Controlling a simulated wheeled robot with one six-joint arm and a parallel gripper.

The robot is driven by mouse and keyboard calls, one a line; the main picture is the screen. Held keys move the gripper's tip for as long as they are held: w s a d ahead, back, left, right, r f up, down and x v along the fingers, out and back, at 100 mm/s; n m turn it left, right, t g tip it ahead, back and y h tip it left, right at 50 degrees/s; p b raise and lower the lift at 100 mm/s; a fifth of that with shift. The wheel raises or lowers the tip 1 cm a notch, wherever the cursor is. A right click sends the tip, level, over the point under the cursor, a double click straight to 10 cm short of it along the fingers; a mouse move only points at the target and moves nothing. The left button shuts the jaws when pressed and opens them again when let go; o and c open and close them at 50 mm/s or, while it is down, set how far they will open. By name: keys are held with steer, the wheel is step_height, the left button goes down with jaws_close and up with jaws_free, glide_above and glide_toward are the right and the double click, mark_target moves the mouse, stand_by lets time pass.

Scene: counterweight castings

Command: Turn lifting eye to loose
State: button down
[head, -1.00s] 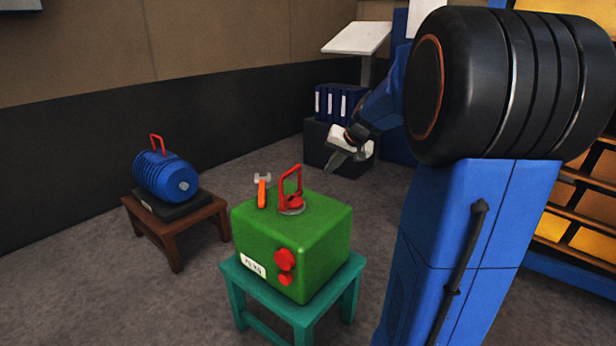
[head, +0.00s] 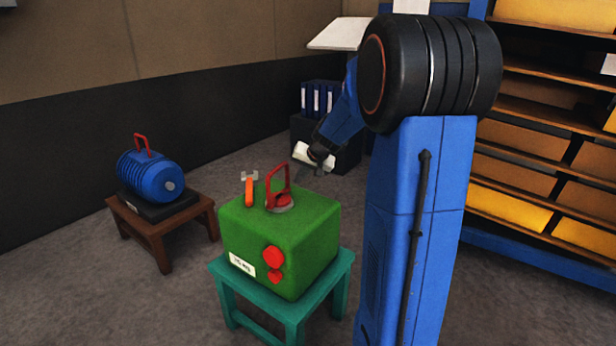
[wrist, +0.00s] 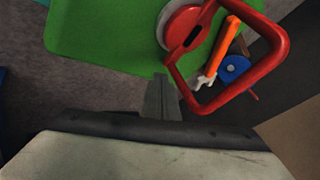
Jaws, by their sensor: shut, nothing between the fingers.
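The red lifting eye (head: 278,190) stands upright on its round base on top of the green casting (head: 300,228). In the wrist view the red lifting eye (wrist: 272,60) is large at the upper right, its loop close to my fingers. My gripper (head: 297,176) is just right of and behind the eye in the head view, apart from it as far as I can see. In the wrist view my gripper (wrist: 161,88) has its fingers together with nothing between them. The fingertips are small and dim in the head view.
The casting rests on a teal stool (head: 318,293). A blue motor (head: 150,177) sits on a brown stool (head: 148,236) at left. Shelves (head: 545,145) stand at right.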

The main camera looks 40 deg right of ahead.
mark_target(287, 173)
steer(key=shift+w+a, duration=0.4)
steer(key=shift+w, duration=0.1)
steer(key=shift+w+n+y, duration=0.3)
steer(key=shift+w+n, duration=0.05)
steer(key=shift+n, duration=0.15)
steer(key=shift+w+a+n+y, duration=0.1)
steer(key=shift+w+n+y, duration=0.6)
steer(key=shift+n, duration=0.4)
steer(key=w+n+y, duration=0.1)
steer(key=n, duration=0.1)
steer(key=w+a+n+g+y, duration=0.1)
steer(key=shift+n+g, duration=0.3)
steer(key=shift+n, duration=0.1)
steer(key=w+a+n+g+y, duration=0.1)
steer(key=n, duration=0.1)
steer(key=w+a+n+g, duration=0.1)
steer(key=n, duration=0.1)
steer(key=shift+y, duration=0.4)
steer(key=shift+w+a+n+g+y, duration=0.2)
steer(key=shift+a+n+g, duration=0.4)
steer(key=shift+n, duration=0.45)
steer(key=shift+w+a+n+g+y, duration=0.2)
steer(key=shift+a+n+g, duration=0.25)
steer(key=shift+n+g, duration=0.45)
